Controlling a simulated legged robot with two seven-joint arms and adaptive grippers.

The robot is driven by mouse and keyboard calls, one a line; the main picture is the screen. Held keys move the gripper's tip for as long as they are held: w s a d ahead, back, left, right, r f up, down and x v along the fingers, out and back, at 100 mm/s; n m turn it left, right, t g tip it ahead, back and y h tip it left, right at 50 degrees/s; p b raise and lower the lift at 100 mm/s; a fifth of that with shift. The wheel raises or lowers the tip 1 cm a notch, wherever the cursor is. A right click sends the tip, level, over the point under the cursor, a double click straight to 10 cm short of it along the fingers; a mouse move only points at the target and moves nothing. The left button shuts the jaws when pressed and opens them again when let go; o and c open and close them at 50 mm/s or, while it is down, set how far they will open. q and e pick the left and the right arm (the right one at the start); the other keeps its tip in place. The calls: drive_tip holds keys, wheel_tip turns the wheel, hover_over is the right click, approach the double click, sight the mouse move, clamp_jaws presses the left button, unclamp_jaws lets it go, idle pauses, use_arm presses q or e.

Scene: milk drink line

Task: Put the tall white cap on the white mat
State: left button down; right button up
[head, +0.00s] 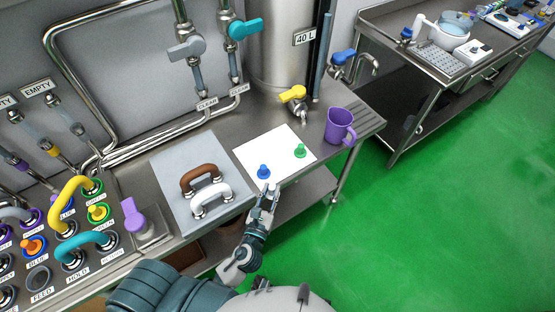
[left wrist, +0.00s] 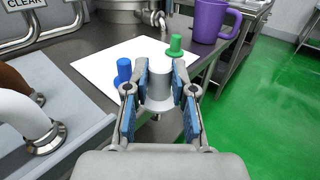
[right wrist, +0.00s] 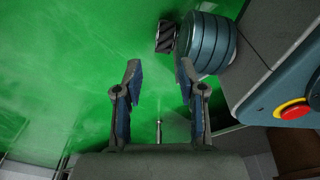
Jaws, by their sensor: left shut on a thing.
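The white mat (head: 275,149) lies on the steel counter, with a blue cap (head: 263,172) and a green cap (head: 300,150) standing on it. My left gripper (head: 269,189) is at the mat's front edge, near the blue cap. In the left wrist view, it is shut on the tall white cap (left wrist: 160,88), which shows upright between the blue-padded fingers, with the blue cap left and the green cap behind right. The fingers hide part of the cap, and its height over the mat is unclear. My right gripper (right wrist: 159,75) is open and empty over the green floor.
A purple mug (head: 340,126) stands right of the mat. A yellow-handled tap (head: 293,94) is behind the white mat. The mat's middle is clear.

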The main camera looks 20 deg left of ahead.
use_arm(q)
drive_tip(key=w, duration=0.9)
drive_tip(key=shift+d+f, duration=0.2)
drive_tip(key=shift+f, duration=0.1)
drive_tip(key=w, duration=0.1)
drive_tip(key=w+a, duration=0.1)
drive_tip(key=w, duration=0.3)
drive_tip(key=shift+a+f, duration=0.25)
drive_tip(key=shift+f, duration=0.1)
drive_tip(key=shift+w+a, duration=0.2)
drive_tip(key=shift+w+a+f, duration=0.1)
drive_tip(key=shift+f, duration=0.3)
drive_tip(key=f, duration=0.1)
drive_tip(key=d+f+b, duration=0.1)
drive_tip(key=shift+f, duration=0.4)
drive_tip(key=shift+d, duration=0.25)
drive_tip(key=shift+a, duration=0.15)
drive_tip(key=c, duration=1)
unclamp_jaws()
drive_tip(key=shift+a+f+b, duration=0.15)
drive_tip(key=shift+a+b, duration=0.15)
drive_tip(key=shift+a, duration=0.1)
use_arm(e)
drive_tip(key=w, duration=0.1)
drive_tip(key=w+r, duration=0.1)
drive_tip(key=w+a, duration=0.1)
drive_tip(key=w, duration=0.1)
drive_tip(key=shift+r, duration=0.3)
